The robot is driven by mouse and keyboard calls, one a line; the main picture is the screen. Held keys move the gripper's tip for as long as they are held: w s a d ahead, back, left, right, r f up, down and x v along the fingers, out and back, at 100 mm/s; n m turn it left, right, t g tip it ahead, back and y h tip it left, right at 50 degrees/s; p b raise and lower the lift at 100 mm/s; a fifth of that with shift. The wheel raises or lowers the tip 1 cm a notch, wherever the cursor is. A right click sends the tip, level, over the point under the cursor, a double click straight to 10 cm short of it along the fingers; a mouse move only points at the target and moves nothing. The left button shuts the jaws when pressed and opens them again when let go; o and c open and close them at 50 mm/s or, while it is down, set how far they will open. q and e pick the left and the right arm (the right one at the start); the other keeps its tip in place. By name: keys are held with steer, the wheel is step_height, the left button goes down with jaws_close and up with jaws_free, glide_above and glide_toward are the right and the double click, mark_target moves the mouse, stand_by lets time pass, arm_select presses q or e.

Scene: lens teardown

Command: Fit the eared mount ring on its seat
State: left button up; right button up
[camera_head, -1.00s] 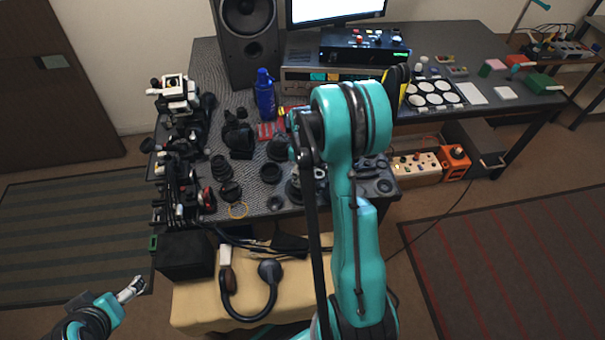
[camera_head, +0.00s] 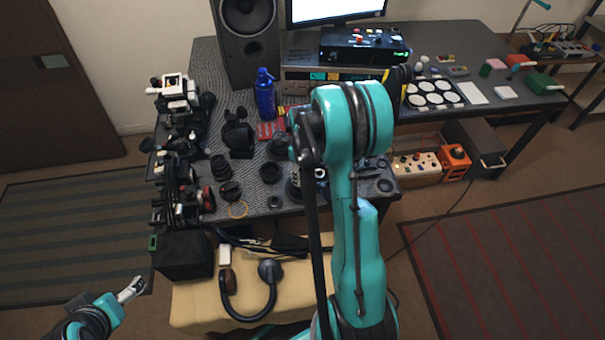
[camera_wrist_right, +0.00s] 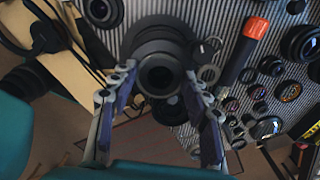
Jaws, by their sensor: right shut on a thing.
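My right gripper (camera_wrist_right: 160,84) is shut on a dark round ring-like part (camera_wrist_right: 158,58) with a round opening, held between its two purple-padded fingers in the right wrist view. I take this to be the eared mount ring; its ears cannot be made out. A wider dark round body (camera_wrist_right: 160,27) shows behind it. I cannot tell whether this is the seat, or whether the two touch. In the head view my teal right arm hides the right gripper and the held part. My left gripper (camera_head: 131,289) is at lower left, away from the table; its finger opening is unclear.
Dark lens parts crowd the table's left and front, with a blue bottle (camera_head: 265,94) behind them. A loose dark ring (camera_head: 275,202) and a thin orange ring (camera_head: 238,210) lie near the front edge. Headphones (camera_head: 268,270) lie on the yellow cloth (camera_head: 305,290).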

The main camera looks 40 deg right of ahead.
stand_by(0.6)
stand_by(0.3)
steer(key=shift+m, duration=0.3)
steer(key=shift+f+b, duration=0.2)
steer(key=shift+b, duration=0.4)
stand_by(0.4)
steer(key=o, duration=1.6)
steer(key=shift+r, duration=0.15)
steer(key=shift+r+p, duration=2.35)
steer(key=shift+r, duration=1.05)
